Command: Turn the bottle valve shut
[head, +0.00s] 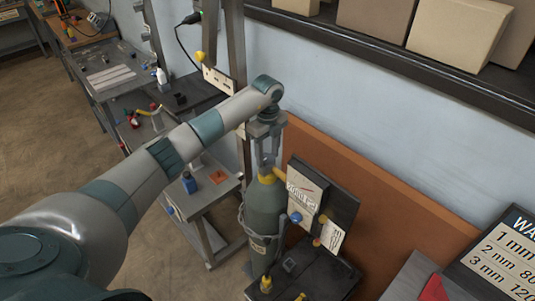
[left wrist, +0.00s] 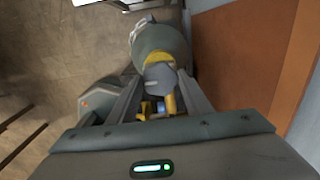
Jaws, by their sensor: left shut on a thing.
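A tall grey-green gas bottle (head: 264,222) stands upright in the middle of the head view, with a yellow collar at its neck. My left gripper (head: 267,160) points down over the bottle's top and is shut on the bottle valve (left wrist: 159,80). In the left wrist view, the grey valve top sits between the two fingers (left wrist: 157,92), with the bottle (left wrist: 158,40) and yellow collar behind it. In the head view, the fingers hide most of the valve. My right gripper is in neither view.
A dark welding unit (head: 340,205) with a white label stands just right of the bottle. An orange-brown board (head: 390,215) leans behind it. A small cart (head: 205,195) with a blue item stands left of the bottle. A shelf with cardboard boxes (head: 457,38) runs along the wall.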

